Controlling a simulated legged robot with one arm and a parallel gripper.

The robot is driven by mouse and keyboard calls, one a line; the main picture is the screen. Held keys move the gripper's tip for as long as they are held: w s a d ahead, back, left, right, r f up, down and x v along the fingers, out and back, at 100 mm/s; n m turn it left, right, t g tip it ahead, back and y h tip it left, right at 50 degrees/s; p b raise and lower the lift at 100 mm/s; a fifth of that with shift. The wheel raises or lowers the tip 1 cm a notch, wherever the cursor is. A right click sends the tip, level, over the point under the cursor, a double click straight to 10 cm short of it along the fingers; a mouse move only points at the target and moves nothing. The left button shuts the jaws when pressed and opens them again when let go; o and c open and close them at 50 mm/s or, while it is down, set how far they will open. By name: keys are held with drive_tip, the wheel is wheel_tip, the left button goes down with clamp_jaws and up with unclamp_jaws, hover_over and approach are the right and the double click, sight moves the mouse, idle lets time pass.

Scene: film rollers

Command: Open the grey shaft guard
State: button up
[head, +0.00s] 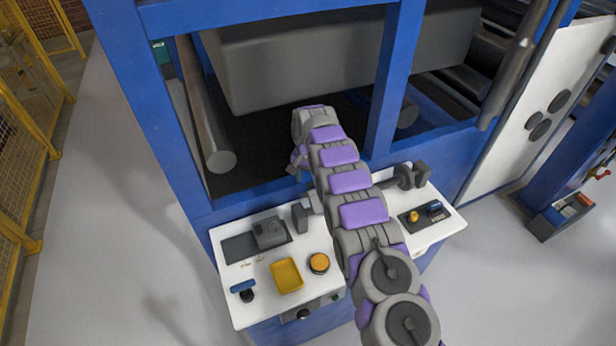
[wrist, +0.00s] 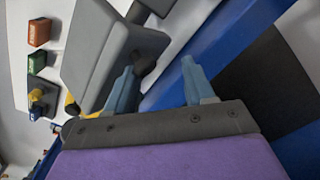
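A grey box-shaped cover, which looks like the shaft guard (wrist: 112,45), fills the upper left of the wrist view. A dark round part shows by its lower right edge. My gripper (wrist: 158,66) is open, its two blue-grey fingers apart with nothing held between them. The left finger overlaps the cover's edge in the picture; I cannot tell whether they touch. In the head view my arm hides most of the panel's middle, so the guard and fingers are not clear there. A small grey block (head: 300,217) shows just left of the arm.
The white panel (head: 235,300) carries a grey box (head: 270,232), a yellow tray (head: 286,276), an orange button (head: 319,262) and a dark wheel (head: 403,176). Blue frame posts (head: 395,80) stand behind and beside my arm. Open grey floor lies left.

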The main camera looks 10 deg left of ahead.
drive_tip(key=shift+s+f, duration=0.35)
drive_tip(key=shift+f, duration=0.2)
drive_tip(key=shift+w+r, duration=0.2)
drive_tip(key=shift+r, duration=0.2)
wheel_tip(320, 180, up, 18)
drive_tip(key=p, duration=0.4)
drive_tip(key=shift+w+a+f, duration=0.15)
drive_tip(key=shift+w+f, duration=0.05)
drive_tip(key=shift+w, duration=0.05)
